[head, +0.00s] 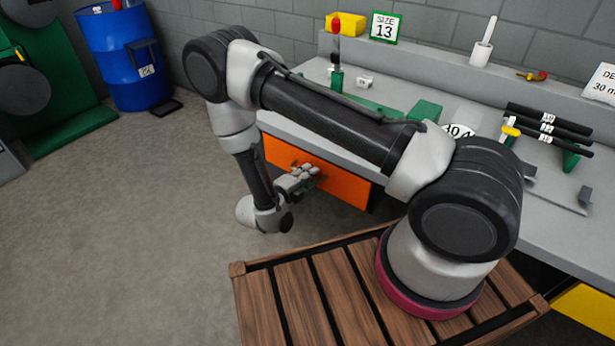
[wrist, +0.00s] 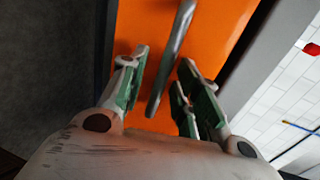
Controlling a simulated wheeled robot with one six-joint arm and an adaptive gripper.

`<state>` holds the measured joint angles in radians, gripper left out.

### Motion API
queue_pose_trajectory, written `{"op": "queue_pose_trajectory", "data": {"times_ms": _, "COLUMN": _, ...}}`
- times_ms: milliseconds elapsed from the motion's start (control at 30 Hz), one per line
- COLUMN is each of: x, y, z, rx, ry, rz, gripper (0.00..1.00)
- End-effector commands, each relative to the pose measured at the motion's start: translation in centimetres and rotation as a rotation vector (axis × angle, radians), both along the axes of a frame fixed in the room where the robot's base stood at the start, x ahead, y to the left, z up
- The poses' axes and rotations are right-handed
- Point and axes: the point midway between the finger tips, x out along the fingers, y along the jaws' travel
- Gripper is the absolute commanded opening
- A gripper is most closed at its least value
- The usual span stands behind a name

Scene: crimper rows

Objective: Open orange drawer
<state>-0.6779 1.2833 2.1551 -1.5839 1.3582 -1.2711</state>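The orange drawer (head: 345,186) is in the front of the grey workbench in the head view, below the worktop. Its orange front (wrist: 216,38) also fills the middle of the wrist view. A grey bar handle (wrist: 170,60) runs across that front. My gripper (head: 310,170) is at the drawer front in the head view. In the wrist view my gripper (wrist: 163,82) is open, with the handle between its two green-padded fingers. I cannot tell whether a finger touches the handle. The drawer looks flush with the bench, though my arm hides part of it.
The grey workbench (head: 560,210) holds black rods (head: 548,128), a size 13 sign (head: 385,27) and a yellow bin (head: 345,23). A yellow drawer front (head: 585,308) is at lower right. A blue barrel (head: 120,50) stands at far left.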

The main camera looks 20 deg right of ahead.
Motion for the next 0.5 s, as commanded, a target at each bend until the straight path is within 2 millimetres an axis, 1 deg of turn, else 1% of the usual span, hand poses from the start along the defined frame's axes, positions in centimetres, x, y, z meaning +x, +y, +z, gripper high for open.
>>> {"op": "queue_pose_trajectory", "data": {"times_ms": 133, "x": 0.0, "y": 0.02, "z": 0.0, "rx": 0.0, "ry": 0.0, "rz": 0.0, "gripper": 0.32}}
{"op": "queue_pose_trajectory", "data": {"times_ms": 167, "x": 0.0, "y": 0.02, "z": 0.0, "rx": 0.001, "ry": -0.001, "rz": 0.0, "gripper": 0.28}}
{"op": "queue_pose_trajectory", "data": {"times_ms": 300, "x": -0.01, "y": 0.03, "z": 0.01, "rx": 0.001, "ry": -0.001, "rz": 0.0, "gripper": 0.03}}
{"op": "queue_pose_trajectory", "data": {"times_ms": 333, "x": -0.01, "y": 0.03, "z": 0.01, "rx": 0.001, "ry": -0.001, "rz": 0.0, "gripper": 0.0}}
{"op": "queue_pose_trajectory", "data": {"times_ms": 500, "x": -0.01, "y": 0.04, "z": 0.01, "rx": 0.001, "ry": -0.001, "rz": 0.0, "gripper": 0.0}}
